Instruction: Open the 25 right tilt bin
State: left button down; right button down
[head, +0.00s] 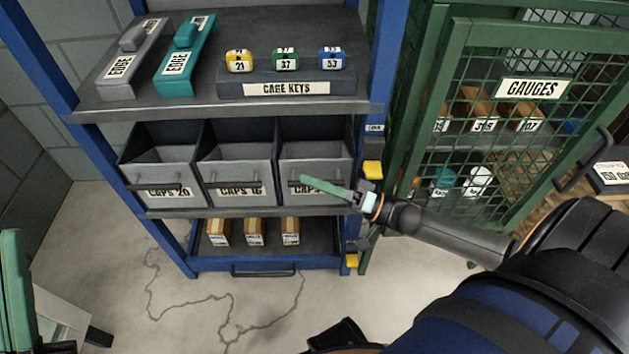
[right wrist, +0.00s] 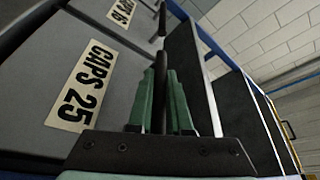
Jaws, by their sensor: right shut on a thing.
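The right tilt bin (head: 318,168) is grey, labelled CAPS with its number covered in the head view. It is the right-hand one of three bins in the blue rack. In the right wrist view its label reads CAPS 25 (right wrist: 82,87). My right gripper (head: 306,182) reaches in from the right across its front. Its green fingers (right wrist: 160,100) are shut on the bin's dark bar handle (right wrist: 160,78), one on each side. The bin leans at about the same angle as its neighbours, as far as I can tell.
Bins CAPS 20 (head: 160,172) and CAPS 16 (head: 236,172) stand to the left. A shelf with cage keys (head: 288,88) is above; a drawer with small boxes (head: 265,262) is below. A green mesh cage door (head: 520,130) stands close to my right arm.

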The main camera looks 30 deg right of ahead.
jog(key=shift+s, duration=0.1)
dwell(0.8)
jog(key=s+a+f+n+y, duration=0.1)
jog(key=s+a+f+n, duration=0.2)
jog(key=s+f, duration=0.2)
jog(key=shift+s+a+n+y, duration=0.25)
jog(key=shift+s+n+y, duration=0.15)
dwell(0.8)
jog(key=shift+f, duration=0.15)
dwell(0.4)
jog(key=c, duration=1.1)
grip_release()
